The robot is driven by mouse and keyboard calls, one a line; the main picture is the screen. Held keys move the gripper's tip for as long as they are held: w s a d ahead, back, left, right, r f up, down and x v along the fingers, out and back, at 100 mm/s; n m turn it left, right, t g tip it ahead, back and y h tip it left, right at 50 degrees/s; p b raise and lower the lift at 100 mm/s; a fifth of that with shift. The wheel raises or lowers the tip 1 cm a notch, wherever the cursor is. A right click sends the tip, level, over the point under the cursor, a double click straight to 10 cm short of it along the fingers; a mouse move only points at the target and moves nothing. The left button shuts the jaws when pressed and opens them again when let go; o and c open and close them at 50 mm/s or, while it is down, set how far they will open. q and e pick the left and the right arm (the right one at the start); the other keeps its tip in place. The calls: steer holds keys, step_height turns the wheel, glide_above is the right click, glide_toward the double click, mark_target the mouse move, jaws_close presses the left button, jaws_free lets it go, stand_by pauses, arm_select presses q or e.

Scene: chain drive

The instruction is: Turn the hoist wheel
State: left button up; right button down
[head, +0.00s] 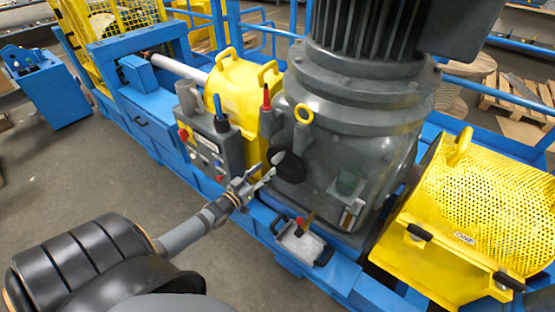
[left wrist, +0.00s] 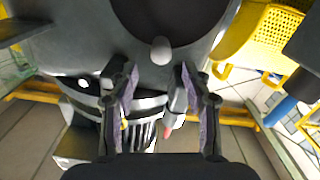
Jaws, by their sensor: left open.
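A dark round wheel (head: 289,167) sits on the side of the large grey gearbox housing, low and near its left edge. In the left wrist view the dark disc (left wrist: 175,18) fills the top middle, with a pale rounded knob (left wrist: 161,50) at its lower edge. My left gripper (head: 268,174) is just left of the wheel in the head view, its fingers spread and pointing toward it. In the left wrist view the open fingers (left wrist: 159,72) stand either side of the knob's line, with the knob just beyond the tips. Nothing is between them. My right gripper is not in view.
A grey control box (head: 207,148) with buttons stands left of the gripper. A small tray (head: 300,245) with a red-tipped tool lies on the blue frame below. A yellow perforated guard (head: 480,205) is at right. Open floor lies at left.

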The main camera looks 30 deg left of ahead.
mark_target(278, 158)
arm_select(q)
steer(key=w+b, duration=0.1)
steer(key=w, duration=0.2)
steer(key=w+b, duration=0.1)
steer(key=w, duration=0.3)
steer(key=shift+d+f, duration=0.15)
steer(key=shift+d, duration=0.05)
steer(key=shift+w, duration=0.65)
steer(key=shift+c, duration=0.4)
steer(key=shift+d, duration=0.1)
jaws_close()
